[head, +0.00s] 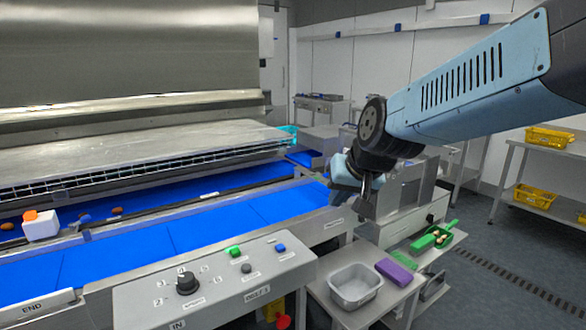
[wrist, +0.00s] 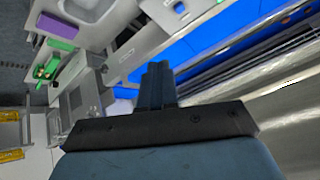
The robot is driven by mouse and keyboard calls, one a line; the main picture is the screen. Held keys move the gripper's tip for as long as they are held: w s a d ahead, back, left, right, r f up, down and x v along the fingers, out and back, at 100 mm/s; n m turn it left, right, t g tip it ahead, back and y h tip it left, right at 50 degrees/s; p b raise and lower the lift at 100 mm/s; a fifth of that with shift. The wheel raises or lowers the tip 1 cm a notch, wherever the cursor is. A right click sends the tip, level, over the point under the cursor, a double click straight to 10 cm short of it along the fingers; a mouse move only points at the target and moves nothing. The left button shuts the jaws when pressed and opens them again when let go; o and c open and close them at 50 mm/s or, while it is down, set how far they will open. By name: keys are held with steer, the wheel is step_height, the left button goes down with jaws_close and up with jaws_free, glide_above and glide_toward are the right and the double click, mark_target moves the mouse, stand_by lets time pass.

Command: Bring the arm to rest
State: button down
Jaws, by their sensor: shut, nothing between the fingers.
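My arm reaches in from the upper right of the head view and ends in my gripper (head: 366,186). The gripper points down, above the right end of the blue conveyor belt (head: 215,222) and beside a steel box-shaped unit (head: 412,190). In the wrist view the fingers of my gripper (wrist: 155,72) are together, with nothing held between them. The blue belt (wrist: 225,62) shows beyond them to the right.
A control panel (head: 215,292) with a dark knob and buttons stands in front of the belt. A side table holds a grey tray (head: 355,284), a purple block (head: 396,272) and a green scoop (head: 432,238). Yellow crates (head: 535,200) sit on a shelf at right.

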steer(key=s+d+r+g+h, duration=0.1)
steer(key=s+d+h, duration=0.2)
steer(key=s+d, duration=1.1)
steer(key=shift+r+m, duration=0.15)
steer(key=shift+m, duration=0.25)
